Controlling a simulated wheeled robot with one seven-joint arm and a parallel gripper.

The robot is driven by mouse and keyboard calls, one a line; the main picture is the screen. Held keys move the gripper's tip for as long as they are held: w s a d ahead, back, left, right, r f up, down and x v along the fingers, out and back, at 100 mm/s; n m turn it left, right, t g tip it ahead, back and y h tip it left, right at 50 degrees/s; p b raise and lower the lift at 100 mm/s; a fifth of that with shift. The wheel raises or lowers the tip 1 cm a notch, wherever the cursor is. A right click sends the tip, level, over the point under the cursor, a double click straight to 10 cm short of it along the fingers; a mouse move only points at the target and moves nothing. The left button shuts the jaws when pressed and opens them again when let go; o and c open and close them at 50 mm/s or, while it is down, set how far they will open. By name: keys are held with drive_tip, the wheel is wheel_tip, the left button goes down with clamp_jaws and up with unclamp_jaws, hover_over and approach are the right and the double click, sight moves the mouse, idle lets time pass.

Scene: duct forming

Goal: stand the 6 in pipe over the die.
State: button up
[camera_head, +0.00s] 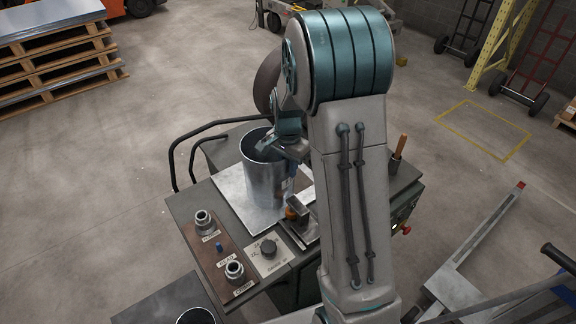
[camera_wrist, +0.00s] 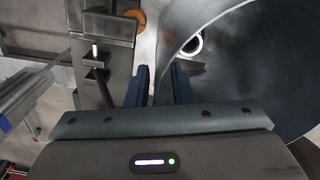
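The large grey metal pipe (camera_head: 264,182) stands upright on a light plate (camera_head: 236,186) on the bench. My gripper (camera_head: 290,150) is at the right side of its rim in the head view. In the wrist view my two dark fingers (camera_wrist: 161,85) sit either side of the pipe's wall (camera_wrist: 166,50), with a visible gap between them; they look open. The pipe's dark inside (camera_wrist: 255,60) fills the right of that view. A small bright ring (camera_wrist: 191,45) with a dark centre shows inside it; I cannot tell whether it is the die. The pipe's base is partly hidden.
A metal clamp-like block (camera_head: 299,212) with an orange part stands right of the pipe. A black rail (camera_head: 190,140) curves behind the bench.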

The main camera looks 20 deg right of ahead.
drive_tip(key=shift+r, duration=0.1)
wheel_tip(320, 180, up, 14)
drive_tip(key=shift+f+b, duration=0.15)
drive_tip(key=shift+b, duration=0.25)
idle(0.6)
